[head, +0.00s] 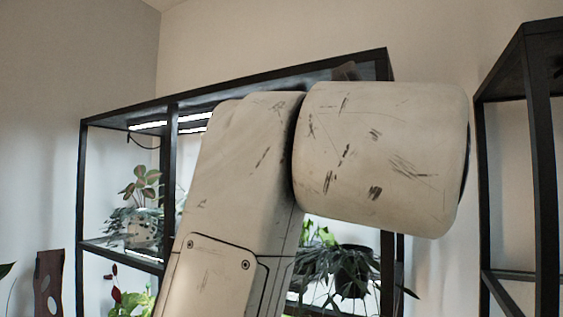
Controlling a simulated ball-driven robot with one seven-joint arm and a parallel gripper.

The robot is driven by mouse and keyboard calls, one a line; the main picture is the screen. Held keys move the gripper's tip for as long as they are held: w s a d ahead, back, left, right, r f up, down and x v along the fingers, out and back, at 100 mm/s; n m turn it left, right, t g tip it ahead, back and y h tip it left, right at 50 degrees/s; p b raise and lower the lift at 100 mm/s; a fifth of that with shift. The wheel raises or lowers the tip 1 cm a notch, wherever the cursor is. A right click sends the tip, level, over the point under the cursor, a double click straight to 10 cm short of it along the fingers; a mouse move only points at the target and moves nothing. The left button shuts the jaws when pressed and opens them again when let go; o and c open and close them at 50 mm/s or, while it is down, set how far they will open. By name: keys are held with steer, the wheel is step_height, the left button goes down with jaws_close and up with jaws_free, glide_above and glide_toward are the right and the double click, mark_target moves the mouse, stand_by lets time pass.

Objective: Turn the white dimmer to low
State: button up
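I cannot make out the white dimmer in the head view. My own pale, scuffed arm fills the middle of the picture and covers much of the black plant shelf (167,180) behind it. My gripper is not in view, so I cannot see its fingers or where they are. Lit white light strips (150,125) run under the shelf's top, and a dark cord hangs below them at the left.
Potted plants stand on the shelf: a leafy one (140,187) at the left and a dark trailing one (352,270) right of my arm. A second black rack (541,150) stands at the right edge. A dark brown panel with holes (48,285) is at lower left.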

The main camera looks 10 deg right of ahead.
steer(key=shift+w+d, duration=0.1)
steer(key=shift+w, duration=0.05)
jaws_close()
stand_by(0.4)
